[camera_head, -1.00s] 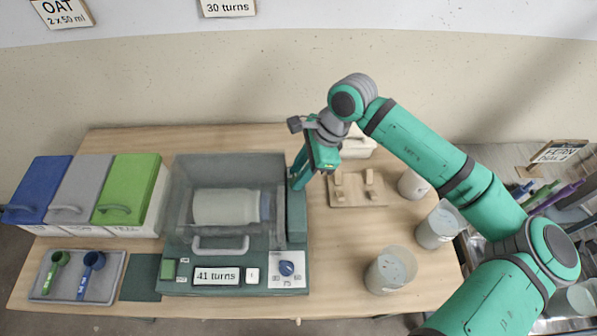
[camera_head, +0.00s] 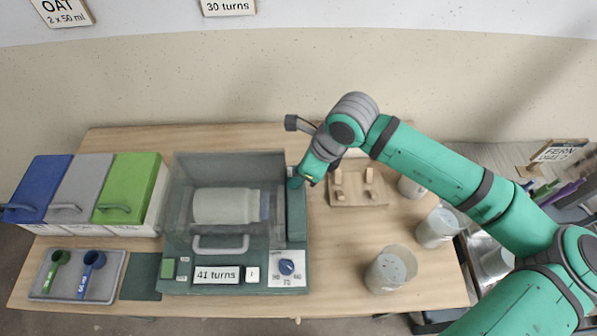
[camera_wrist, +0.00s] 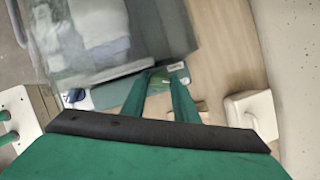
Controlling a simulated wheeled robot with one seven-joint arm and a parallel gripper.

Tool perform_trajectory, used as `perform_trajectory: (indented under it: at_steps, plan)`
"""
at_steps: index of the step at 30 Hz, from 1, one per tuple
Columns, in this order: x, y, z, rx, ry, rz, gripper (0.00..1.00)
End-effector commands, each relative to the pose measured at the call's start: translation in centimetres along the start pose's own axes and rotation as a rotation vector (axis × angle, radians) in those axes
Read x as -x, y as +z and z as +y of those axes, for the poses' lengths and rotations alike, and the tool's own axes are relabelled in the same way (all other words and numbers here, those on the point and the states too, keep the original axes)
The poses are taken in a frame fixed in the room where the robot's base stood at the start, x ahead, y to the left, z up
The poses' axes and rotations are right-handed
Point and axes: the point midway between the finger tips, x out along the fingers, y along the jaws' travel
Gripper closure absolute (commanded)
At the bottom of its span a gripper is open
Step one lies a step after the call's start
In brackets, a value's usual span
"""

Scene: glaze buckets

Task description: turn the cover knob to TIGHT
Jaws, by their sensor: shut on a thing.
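The machine (camera_head: 180,255) stands on the table with its clear cover (camera_head: 215,170) closed over a pale jar (camera_head: 225,205) lying on its side. My gripper (camera_head: 297,182) is at the right rear side of the machine, pointing down beside the cover. In the wrist view my gripper (camera_wrist: 162,78) has its two green fingers shut on a small green piece (camera_wrist: 160,84), seemingly the cover knob, next to a pale label strip. The knob's markings are too small to read, and the fingers and arm hide it in the head view.
The machine's display reads "41 turns", with a blue dial (camera_head: 287,267) at its front right. A wooden rack (camera_head: 357,190) and several clear cups (camera_head: 390,268) stand to the right. Blue, grey and green lidded bins (camera_head: 130,185) and a scoop tray (camera_head: 78,275) are at left.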

Motion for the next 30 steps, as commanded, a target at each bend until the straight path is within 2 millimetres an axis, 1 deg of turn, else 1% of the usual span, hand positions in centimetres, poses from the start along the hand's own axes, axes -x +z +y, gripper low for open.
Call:
perform_trajectory:
  at_steps: [6, 12, 29, 30]
  plan:
    - [0.03, 0.01, 0.16, -0.117, -0.050, 0.001, 0.96]
    - [0.01, 0.02, 0.19, -0.185, -0.077, 0.001, 0.96]
    - [0.02, 0.02, 0.18, -0.214, -0.089, 0.001, 0.96]
    - [0.01, 0.02, 0.18, -0.214, -0.089, 0.001, 0.66]
